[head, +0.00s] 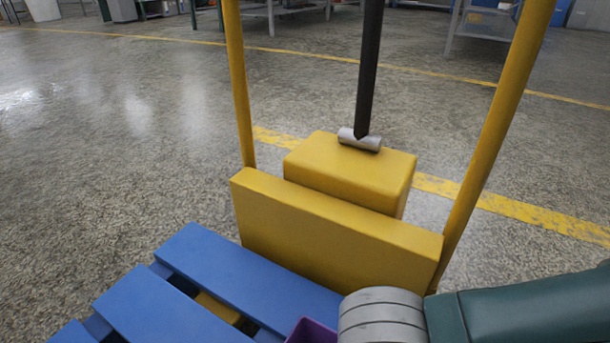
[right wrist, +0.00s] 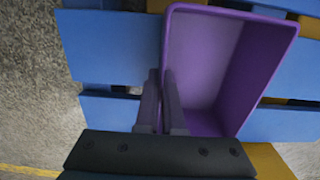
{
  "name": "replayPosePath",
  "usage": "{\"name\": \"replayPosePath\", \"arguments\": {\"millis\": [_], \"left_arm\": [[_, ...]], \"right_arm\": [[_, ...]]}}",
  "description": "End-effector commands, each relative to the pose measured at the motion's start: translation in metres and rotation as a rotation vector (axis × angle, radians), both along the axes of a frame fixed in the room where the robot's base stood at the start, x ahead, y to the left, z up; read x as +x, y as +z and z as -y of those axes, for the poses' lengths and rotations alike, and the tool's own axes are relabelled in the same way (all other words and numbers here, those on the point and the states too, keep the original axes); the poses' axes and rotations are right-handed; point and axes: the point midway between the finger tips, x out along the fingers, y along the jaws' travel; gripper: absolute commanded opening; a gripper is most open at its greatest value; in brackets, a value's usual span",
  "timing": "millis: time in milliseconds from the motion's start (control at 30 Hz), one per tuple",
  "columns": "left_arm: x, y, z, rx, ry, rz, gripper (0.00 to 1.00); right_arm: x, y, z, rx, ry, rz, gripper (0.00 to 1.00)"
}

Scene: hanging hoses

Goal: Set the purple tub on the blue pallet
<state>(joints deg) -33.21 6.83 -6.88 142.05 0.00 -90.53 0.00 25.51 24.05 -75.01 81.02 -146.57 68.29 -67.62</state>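The purple tub (right wrist: 205,60) is open-topped and empty in the right wrist view, with the blue pallet (right wrist: 110,50) beneath it. Whether its base touches the slats I cannot tell. My right gripper (right wrist: 161,75) has one finger on each side of the tub's left wall, close together, shut on it. In the head view only a small corner of the tub (head: 312,332) shows at the bottom edge, beside my right arm. The blue pallet (head: 245,275) fills the lower left there. My left gripper is in neither view.
A yellow pallet truck (head: 330,237) stands at the pallet's far end, with two yellow uprights and a dark handle bar (head: 369,70). Yellow parts show between the slats. The speckled floor (head: 110,150) at left is clear; benches stand far back.

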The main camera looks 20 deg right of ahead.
Motion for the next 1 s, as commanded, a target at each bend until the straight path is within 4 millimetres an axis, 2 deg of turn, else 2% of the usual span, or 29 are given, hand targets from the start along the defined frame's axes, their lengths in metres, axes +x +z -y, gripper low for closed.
{"name": "replayPosePath", "arguments": {"millis": [267,300,533,833,1000], "left_arm": [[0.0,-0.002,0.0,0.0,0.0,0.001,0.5],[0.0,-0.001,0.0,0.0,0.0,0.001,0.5],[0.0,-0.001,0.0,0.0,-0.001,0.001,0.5],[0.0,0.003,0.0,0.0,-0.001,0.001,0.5],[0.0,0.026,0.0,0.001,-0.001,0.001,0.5]], "right_arm": [[0.001,-0.002,0.0,0.0,0.0,0.001,0.0],[0.0,-0.001,0.0,0.001,0.0,0.001,0.08],[0.0,-0.001,0.0,0.0,0.0,0.0,0.34],[0.0,0.003,0.0,0.0,0.0,0.0,0.35],[0.001,0.03,0.0,0.0,0.001,0.001,0.35]]}}
